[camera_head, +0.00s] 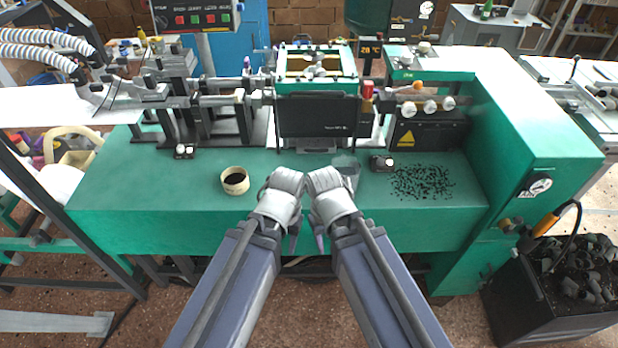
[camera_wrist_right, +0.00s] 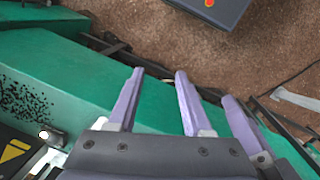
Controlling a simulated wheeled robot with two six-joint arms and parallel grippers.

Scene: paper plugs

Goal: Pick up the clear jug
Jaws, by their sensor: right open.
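The clear jug (camera_head: 346,164) appears as a pale, see-through vessel on the green bench top, just behind my right gripper, which hides part of it. My right gripper (camera_head: 319,238) is in front of the jug at the bench's front edge, its fingers pointing down. In the right wrist view its purple fingers (camera_wrist_right: 184,88) are spread, with nothing between them. My left gripper (camera_head: 293,240) is beside it at the front edge, fingers also down. Its opening is hidden from this angle. The jug does not show in the right wrist view.
A cream cup with dark contents (camera_head: 235,181) stands left of my arms. Scattered black bits (camera_head: 423,182) lie on the bench at right. A black-fronted machine (camera_head: 318,116) stands behind the jug. A dark bin of parts (camera_head: 560,290) is at the lower right.

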